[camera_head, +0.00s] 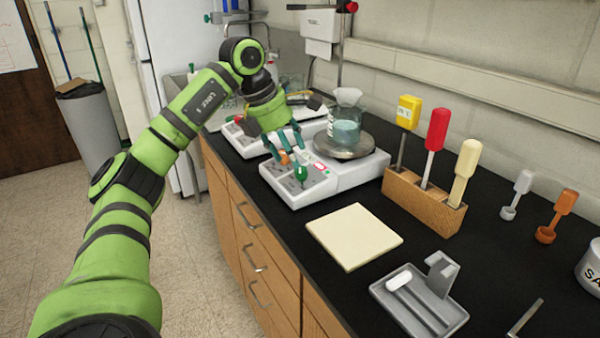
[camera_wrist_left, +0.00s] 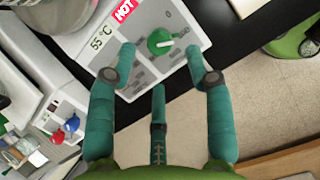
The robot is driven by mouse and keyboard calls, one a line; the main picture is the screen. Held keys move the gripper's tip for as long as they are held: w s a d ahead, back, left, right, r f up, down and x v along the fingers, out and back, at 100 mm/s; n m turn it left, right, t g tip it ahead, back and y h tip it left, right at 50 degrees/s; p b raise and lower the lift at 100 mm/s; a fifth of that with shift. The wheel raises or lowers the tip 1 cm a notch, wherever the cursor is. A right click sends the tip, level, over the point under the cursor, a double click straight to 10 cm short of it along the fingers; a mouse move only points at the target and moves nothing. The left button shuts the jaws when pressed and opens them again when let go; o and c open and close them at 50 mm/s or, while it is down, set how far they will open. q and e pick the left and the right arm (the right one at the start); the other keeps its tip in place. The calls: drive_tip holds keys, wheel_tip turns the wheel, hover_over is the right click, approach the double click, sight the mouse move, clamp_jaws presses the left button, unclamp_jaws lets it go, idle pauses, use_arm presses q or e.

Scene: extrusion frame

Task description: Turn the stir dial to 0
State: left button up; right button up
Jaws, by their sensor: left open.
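A white hot plate stirrer (camera_head: 345,178) stands on the black bench. Its front panel shows in the left wrist view (camera_wrist_left: 95,40) with a red HOT label, a 55 °C reading and a printed 0. A green dial (camera_head: 301,173) is on this panel. In the left wrist view, the dial (camera_wrist_left: 159,43) has a white pointer aimed to the right, away from the 0 above it. I cannot read a stir label. My left gripper (camera_head: 288,158) is open, with its teal fingers (camera_wrist_left: 160,55) apart on either side of the dial, seemingly not touching it. My right gripper is not in view.
A beaker (camera_head: 346,128) of pale blue liquid stands on the hot plate. A second hot plate with red (camera_wrist_left: 72,123) and blue (camera_wrist_left: 57,137) dials is beside it. A cream pad (camera_head: 354,236), a wooden tool holder (camera_head: 425,204) and a grey tray (camera_head: 450,318) are nearer.

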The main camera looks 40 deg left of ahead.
sight(301, 173)
use_arm(q)
drive_tip(key=x, duration=0.5)
drive_tip(key=shift+f, duration=0.1)
clamp_jaws()
